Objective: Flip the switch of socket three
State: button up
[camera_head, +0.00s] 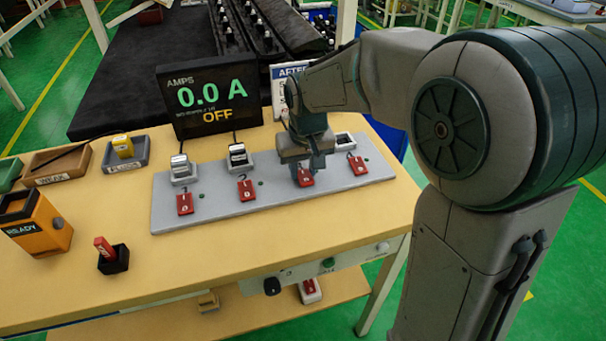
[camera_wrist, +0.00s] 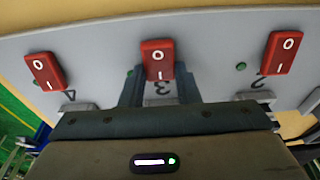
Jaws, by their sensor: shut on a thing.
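A grey board (camera_head: 222,207) carries a row of sockets, each with a red rocker switch in front. The switch of socket three (camera_head: 305,177) is third from the left; in the wrist view it is the middle red rocker (camera_wrist: 157,60), marked O and I, beside the number 3. My gripper (camera_head: 302,165) is down at this switch, shut on it, with a finger on either side of its lower part (camera_wrist: 160,77). My gripper hides socket three in the head view. I cannot tell which way the rocker is tilted. The meter (camera_head: 212,95) reads 0.0 A and OFF.
Neighbouring red switches of socket two (camera_head: 246,189) and socket four (camera_head: 357,165) stand close on both sides. Plugs stand in the two left sockets. An orange READY box (camera_head: 35,222), a black holder (camera_head: 113,261) with a red piece, and small trays are at the left.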

jog(key=t+b, duration=0.1)
jog(key=b, duration=0.1)
jog(key=t+b, duration=0.1)
jog(key=b, duration=0.1)
jog(key=shift+s+f+y, duration=0.15)
jog(key=shift+s+y, duration=0.15)
jog(key=shift+r+t+b, duration=0.25)
jog(key=shift+t+b, duration=0.15)
jog(key=shift+b, duration=0.1)
jog(key=o, duration=1)
jog(key=shift+d, duration=0.1)
jog(key=p+v, duration=0.2)
jog(key=v, duration=1.2)
jog(key=shift+d, duration=0.1)
